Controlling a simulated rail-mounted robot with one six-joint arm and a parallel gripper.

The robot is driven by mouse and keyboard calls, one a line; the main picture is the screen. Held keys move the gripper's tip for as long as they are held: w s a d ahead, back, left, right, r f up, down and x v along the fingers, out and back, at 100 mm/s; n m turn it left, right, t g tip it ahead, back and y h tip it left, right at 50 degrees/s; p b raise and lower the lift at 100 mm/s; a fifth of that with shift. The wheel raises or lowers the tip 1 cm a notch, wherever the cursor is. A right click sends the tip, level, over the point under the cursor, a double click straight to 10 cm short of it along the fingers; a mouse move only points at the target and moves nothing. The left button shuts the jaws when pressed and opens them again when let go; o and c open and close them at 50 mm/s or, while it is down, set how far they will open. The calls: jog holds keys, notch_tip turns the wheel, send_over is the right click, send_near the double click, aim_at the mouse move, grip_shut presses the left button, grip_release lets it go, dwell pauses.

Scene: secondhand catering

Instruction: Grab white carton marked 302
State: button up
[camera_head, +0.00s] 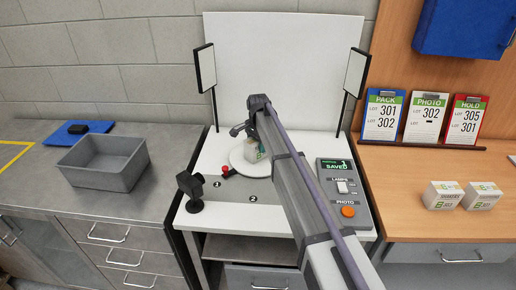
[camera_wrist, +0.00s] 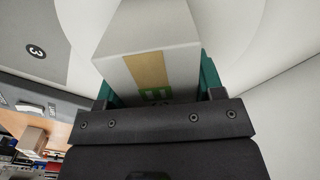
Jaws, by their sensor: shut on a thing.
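A white carton (camera_wrist: 148,45) with a tan tape strip and green print fills the middle of the wrist view. It also shows in the head view (camera_head: 251,153), at the white round turntable (camera_head: 238,160), partly hidden by my arm. My gripper (camera_wrist: 157,84) is shut on it, with a teal finger pad against each side. The number on this carton is not legible. I cannot tell whether its base touches the turntable.
Two white cartons (camera_head: 443,195) (camera_head: 482,194) stand on the wooden counter at right. A grey bin (camera_head: 104,170) sits on the left counter. Two lamp panels (camera_head: 205,68) (camera_head: 355,72) flank the white backdrop (camera_head: 285,50). A control panel (camera_head: 345,190) reads "SAVED". A black device (camera_head: 192,190) stands front left.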

jog(key=shift+c, duration=1)
notch_tip(320, 180, up, 10)
jog(key=p, duration=1)
jog(key=shift+r, duration=0.2)
jog(key=shift+f, duration=0.15)
jog(key=shift+a, duration=0.1)
